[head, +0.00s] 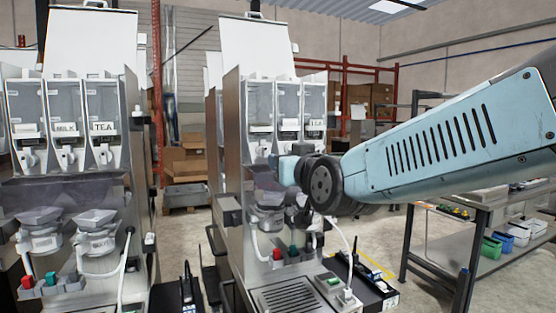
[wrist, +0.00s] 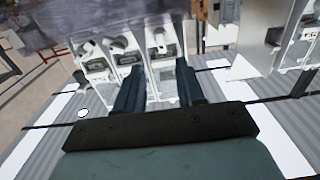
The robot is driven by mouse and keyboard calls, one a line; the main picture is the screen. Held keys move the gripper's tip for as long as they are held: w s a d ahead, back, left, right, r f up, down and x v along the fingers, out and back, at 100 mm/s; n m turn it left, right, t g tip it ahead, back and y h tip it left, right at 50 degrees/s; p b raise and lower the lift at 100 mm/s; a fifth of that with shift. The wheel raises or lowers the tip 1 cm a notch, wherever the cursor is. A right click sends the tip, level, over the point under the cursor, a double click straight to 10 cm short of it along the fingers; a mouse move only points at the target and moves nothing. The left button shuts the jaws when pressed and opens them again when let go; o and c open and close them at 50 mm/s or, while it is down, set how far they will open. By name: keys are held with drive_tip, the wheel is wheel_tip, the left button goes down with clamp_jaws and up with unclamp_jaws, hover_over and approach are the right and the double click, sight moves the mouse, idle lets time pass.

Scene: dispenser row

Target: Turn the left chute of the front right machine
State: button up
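The front right machine (head: 233,185) stands mid-picture in the head view, with three clear canisters in a row. Its left chute (head: 257,148) is a white spout below the left canister (head: 260,102). My gripper (head: 273,162) is just below and right of that chute, partly hidden by my wrist. The wrist view appears upside down, with the white chutes near the top. There my gripper (wrist: 160,66) has two dark fingers apart, with a gap between them. A white chute (wrist: 160,42) lies beyond that gap; I cannot tell whether the fingers touch it.
Another machine (head: 70,150) with three canisters stands at the left. Below my gripper are a mixing bowl (head: 268,217), coloured switches (head: 279,253) and a drip grate (head: 290,300). A workbench (head: 440,250) with bins stands at the right. Floor shows between machine and bench.

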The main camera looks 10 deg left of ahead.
drive_tip(key=shift+v, duration=1.5)
